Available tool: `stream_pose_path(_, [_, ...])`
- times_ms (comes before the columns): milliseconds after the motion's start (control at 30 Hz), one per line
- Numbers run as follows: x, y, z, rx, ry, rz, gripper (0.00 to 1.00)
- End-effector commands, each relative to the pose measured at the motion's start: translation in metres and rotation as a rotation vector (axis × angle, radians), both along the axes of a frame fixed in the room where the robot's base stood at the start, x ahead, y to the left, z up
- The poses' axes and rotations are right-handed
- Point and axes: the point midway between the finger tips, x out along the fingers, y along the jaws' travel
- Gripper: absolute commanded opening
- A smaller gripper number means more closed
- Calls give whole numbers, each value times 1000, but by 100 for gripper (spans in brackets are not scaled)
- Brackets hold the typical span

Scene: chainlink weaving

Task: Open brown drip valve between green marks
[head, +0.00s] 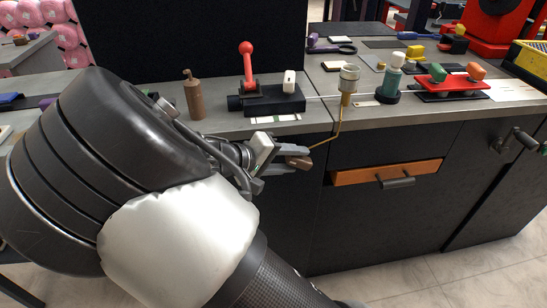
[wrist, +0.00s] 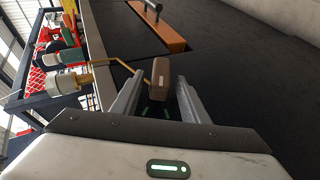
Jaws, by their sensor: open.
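The brown drip valve is a small brown block at the end of a thin yellow pipe. In the wrist view the valve (wrist: 160,71) shows between the tips of my two fingers. In the head view the valve (head: 299,162) is just in front of the counter edge, at my fingertips. My gripper (wrist: 158,88) is open, with one finger on each side of the block; contact cannot be told. It also shows in the head view (head: 287,158). Small green marks (wrist: 154,113) show dimly between the fingers, beyond the gripper body. In the head view I see no green marks by the valve.
The yellow pipe (head: 333,133) rises to a brass and white cup (head: 348,80) at the counter edge. An orange drawer front (head: 385,173) with a dark handle is to the right. A brown bottle (head: 194,98) and a red-knobbed lever (head: 247,62) stand on the counter (head: 222,124).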

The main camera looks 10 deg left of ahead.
Motion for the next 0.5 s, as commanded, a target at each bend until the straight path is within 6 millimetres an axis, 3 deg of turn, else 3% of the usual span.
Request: stream_pose_path(500, [-68, 77, 56, 2, 0, 4, 41])
